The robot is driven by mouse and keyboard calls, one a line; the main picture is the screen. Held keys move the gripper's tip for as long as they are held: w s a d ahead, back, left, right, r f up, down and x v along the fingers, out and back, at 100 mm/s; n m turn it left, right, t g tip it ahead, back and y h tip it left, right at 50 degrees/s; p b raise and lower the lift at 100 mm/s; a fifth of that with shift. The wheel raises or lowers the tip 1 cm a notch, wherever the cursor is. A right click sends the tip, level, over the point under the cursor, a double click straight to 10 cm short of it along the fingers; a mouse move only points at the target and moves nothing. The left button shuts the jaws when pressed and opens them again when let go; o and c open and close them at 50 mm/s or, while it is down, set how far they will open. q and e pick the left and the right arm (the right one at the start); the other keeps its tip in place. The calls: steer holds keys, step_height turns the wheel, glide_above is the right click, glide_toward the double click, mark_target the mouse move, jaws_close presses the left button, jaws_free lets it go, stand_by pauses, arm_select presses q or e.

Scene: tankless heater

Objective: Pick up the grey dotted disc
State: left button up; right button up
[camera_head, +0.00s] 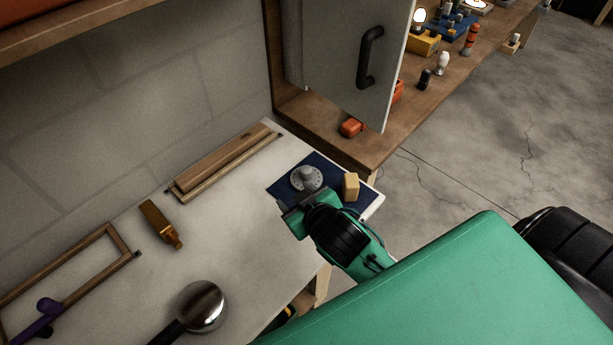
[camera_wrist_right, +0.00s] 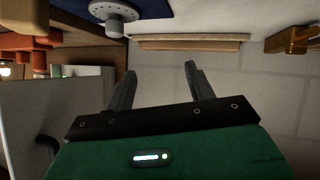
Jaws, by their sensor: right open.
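The grey dotted disc (camera_head: 307,177) lies on a dark blue mat (camera_head: 285,188) at the right end of the white worktop. It has a ring of small dots and a raised centre. It also shows at the top edge of the right wrist view (camera_wrist_right: 113,11), partly cut off. My right gripper (camera_head: 291,207) is just in front of the disc, on the near side of the mat, apart from it. In the right wrist view its two fingers (camera_wrist_right: 160,69) are spread with nothing between them. My left gripper is not in view.
A tan block (camera_head: 351,187) stands on the mat close to the disc's right. Wooden strips (camera_head: 225,160) lie along the wall, with a brown tool (camera_head: 161,224) nearer. A cabinet door (camera_head: 350,60) hangs open behind the mat. The worktop's middle is largely clear.

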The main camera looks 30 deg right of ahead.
steer(key=w+a+r+n+t+y, duration=0.35)
steer(key=a+r+y, duration=0.2)
steer(key=r, duration=0.35)
steer(key=w+a+r+n+t+y, duration=0.35)
steer(key=a+r+n, duration=0.2)
steer(key=r, duration=0.25)
steer(key=s+a+r+n+g+y, duration=0.1)
steer(key=a+r+n+g+y, duration=0.25)
steer(key=a+n+y, duration=0.35)
steer(key=n+g+h, duration=1.2)
steer(key=g+h, duration=0.4)
glide_above(307, 168)
step_height(307, 168, down, 15)
steer(key=f, duration=0.3)
steer(key=f+p, duration=0.1)
steer(key=f, duration=0.2)
steer(key=shift+s+d+f+p, duration=0.1)
steer(key=shift+s+f+p, duration=0.1)
steer(key=shift+f+p, duration=0.15)
steer(key=shift+f, duration=0.65)
steer(key=shift+f+p, duration=0.3)
steer(key=f, duration=0.2)
steer(key=f+p, duration=0.1)
steer(key=shift+w+a+f, duration=0.15)
steer(key=shift+a+f, duration=0.05)
steer(key=shift+f, duration=0.65)
steer(key=c, duration=1)
